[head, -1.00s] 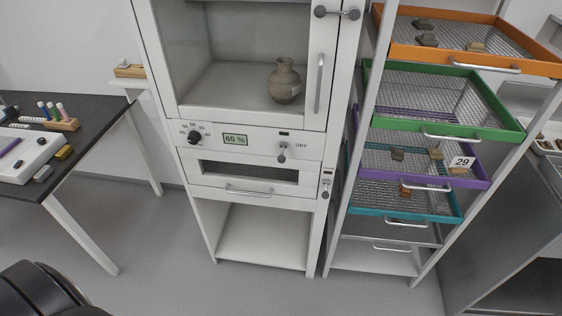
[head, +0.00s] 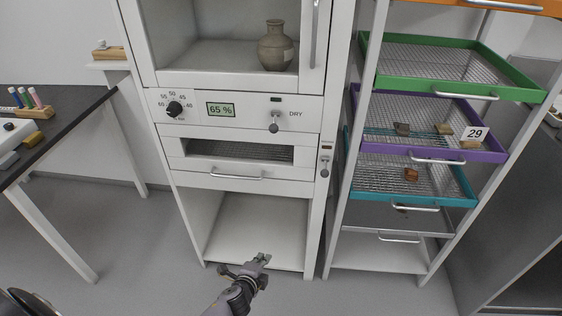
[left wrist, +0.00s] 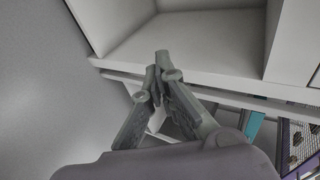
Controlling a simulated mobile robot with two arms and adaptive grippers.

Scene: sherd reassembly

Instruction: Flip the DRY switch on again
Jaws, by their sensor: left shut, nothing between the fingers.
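The DRY switch (head: 274,122) is a small metal toggle on the white cabinet's panel, beside the "DRY" label. Its lever hangs downward, and the small indicator window (head: 276,99) above it is dark. The display (head: 220,110) left of it reads 65 %. My left gripper (head: 262,259) is low in front of the cabinet's open bottom bay, well below the switch. In the left wrist view its fingers (left wrist: 160,78) are shut and empty, near the bay's front edge. The switch is not seen in the left wrist view. My right gripper is not in view.
A humidity dial (head: 174,108), a drawer handle (head: 236,176) and a second small toggle (head: 324,170) are on the cabinet front. A vase (head: 275,46) stands in the upper chamber. A rack with a purple tray (head: 494,152) stands right. Floor at left is clear.

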